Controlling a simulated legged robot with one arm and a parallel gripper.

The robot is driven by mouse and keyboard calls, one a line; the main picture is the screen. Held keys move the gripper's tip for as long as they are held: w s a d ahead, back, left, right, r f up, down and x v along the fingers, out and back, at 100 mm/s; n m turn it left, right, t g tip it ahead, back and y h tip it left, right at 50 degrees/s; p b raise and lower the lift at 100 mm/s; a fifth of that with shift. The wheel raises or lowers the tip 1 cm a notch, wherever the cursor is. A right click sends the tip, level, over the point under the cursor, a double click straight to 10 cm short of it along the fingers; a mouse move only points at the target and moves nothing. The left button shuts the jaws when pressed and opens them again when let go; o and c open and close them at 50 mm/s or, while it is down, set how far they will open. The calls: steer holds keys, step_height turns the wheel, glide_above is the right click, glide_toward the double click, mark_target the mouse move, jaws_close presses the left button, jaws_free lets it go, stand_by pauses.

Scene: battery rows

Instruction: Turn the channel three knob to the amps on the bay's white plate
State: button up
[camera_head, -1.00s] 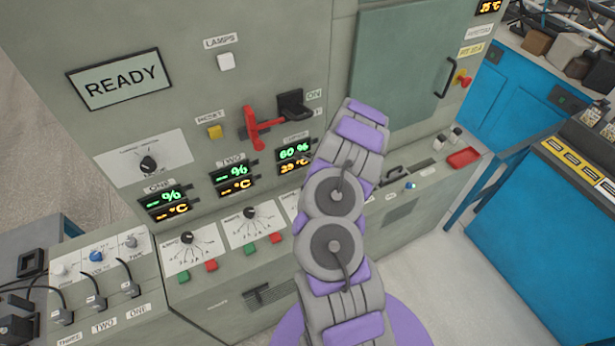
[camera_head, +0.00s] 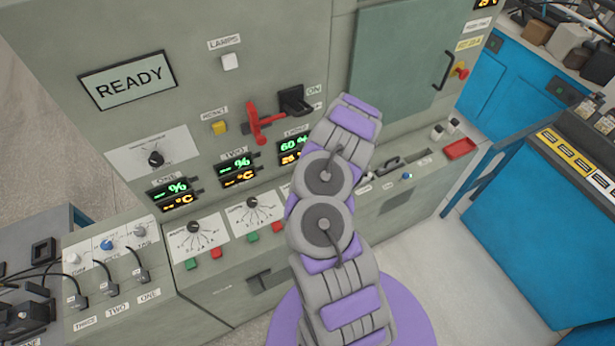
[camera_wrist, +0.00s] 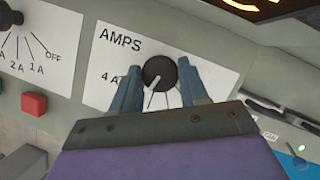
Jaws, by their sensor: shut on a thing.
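The black channel three knob (camera_wrist: 159,72) shows in the wrist view on a white plate (camera_wrist: 110,62) marked AMPS. A "4 A" mark is at its left; other marks are hidden by my gripper. A pale line runs from the knob down and slightly left. My gripper (camera_wrist: 160,85) has one finger on each side of the knob and is shut on it. In the head view my arm hides this knob and the gripper. The channel three display (camera_head: 293,148) reads 60 % at the arm's left edge.
The channel one knob (camera_head: 192,227) and channel two knob (camera_head: 251,202) stand left of my arm, with green and red buttons below. A red lever (camera_head: 257,124) sticks out above. In the wrist view a red button (camera_wrist: 34,104) is at left.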

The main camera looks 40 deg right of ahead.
steer(key=o, duration=1)
steer(key=shift+d, duration=0.1)
steer(key=shift+s+r, duration=0.15)
steer(key=shift+r, duration=0.45)
steer(key=p+v, duration=0.2)
steer(key=v, duration=1.4)
steer(key=shift+s+d+f, duration=0.1)
steer(key=shift+s+d, duration=0.05)
steer(key=shift+d, duration=0.05)
steer(key=shift+o, duration=0.2)
